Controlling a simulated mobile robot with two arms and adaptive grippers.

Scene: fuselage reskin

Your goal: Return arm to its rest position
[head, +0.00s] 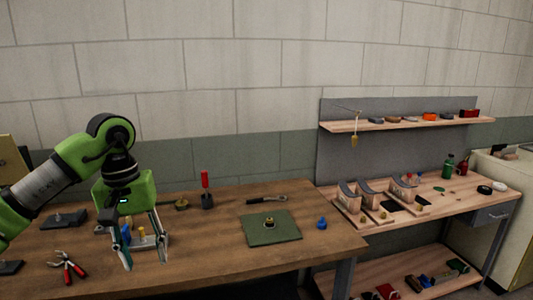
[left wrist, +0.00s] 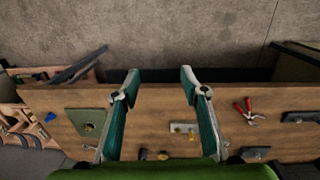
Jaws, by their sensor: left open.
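My left arm comes in from the left in the head view, bent at the elbow, with its left gripper (head: 146,262) pointing down above the wooden table (head: 220,262). The two fingers are spread and nothing shows between their tips. In the left wrist view the left gripper (left wrist: 160,72) is open too, its fingers apart over the table edge and grey floor. A metal block with small fittings (head: 146,240) stands behind the fingers, partly hidden by them. My right gripper is not in view.
Red-handled pliers (head: 68,268) lie left of the gripper. A green mat (head: 270,230) with a small round part, a blue item (head: 321,223) and a dark wrench (head: 267,200) lie to the right. A red-handled tool (head: 206,190) stands behind. A shelved workbench (head: 440,205) stands further right.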

